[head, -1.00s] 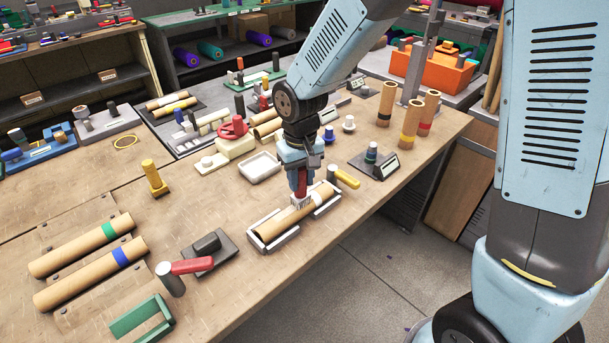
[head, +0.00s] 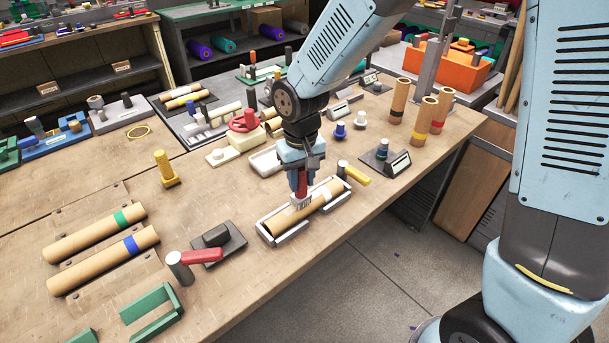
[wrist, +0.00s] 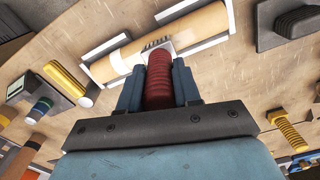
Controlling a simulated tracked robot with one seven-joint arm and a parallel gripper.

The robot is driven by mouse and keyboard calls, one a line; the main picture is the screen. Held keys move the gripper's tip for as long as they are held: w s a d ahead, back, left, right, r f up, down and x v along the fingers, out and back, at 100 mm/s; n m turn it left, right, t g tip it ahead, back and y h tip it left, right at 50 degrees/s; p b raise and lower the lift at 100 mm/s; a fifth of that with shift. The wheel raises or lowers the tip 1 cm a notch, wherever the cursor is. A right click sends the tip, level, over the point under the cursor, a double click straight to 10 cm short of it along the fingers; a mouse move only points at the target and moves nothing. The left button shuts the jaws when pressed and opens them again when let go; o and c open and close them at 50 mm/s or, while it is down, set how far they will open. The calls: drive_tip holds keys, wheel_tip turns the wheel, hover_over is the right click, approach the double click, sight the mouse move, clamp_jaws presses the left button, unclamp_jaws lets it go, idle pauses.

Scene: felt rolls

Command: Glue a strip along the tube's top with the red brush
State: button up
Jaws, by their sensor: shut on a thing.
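My gripper (head: 302,160) is shut on the red-handled brush (head: 301,183) and holds it upright, bristles down. In the wrist view the red grip (wrist: 159,80) sits between my two fingers. The brown tube (head: 286,219) lies lengthwise in a white cradle (head: 270,240) near the bench's front edge. The brush's pale bristle end is at the tube's top, near mid-length; exact contact is hard to tell. A whitish patch (head: 322,194) shows on the tube right of the bristles; it also shows in the wrist view (wrist: 117,61).
A yellow-handled tool (head: 353,173) lies just beyond the cradle's right end. A white tray (head: 265,162) stands behind. A red-handled tool (head: 196,256) and two banded tubes (head: 85,240) lie left. Upright tubes (head: 419,122) stand right.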

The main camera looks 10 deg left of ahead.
sight(294, 199)
drive_tip(key=shift+s+a+f, duration=0.1)
drive_tip(key=shift+s+a, duration=0.6)
drive_tip(key=shift+s, duration=0.1)
drive_tip(key=shift+r, duration=0.85)
drive_tip(key=shift+r, duration=0.1)
drive_tip(key=shift+r, duration=2.35)
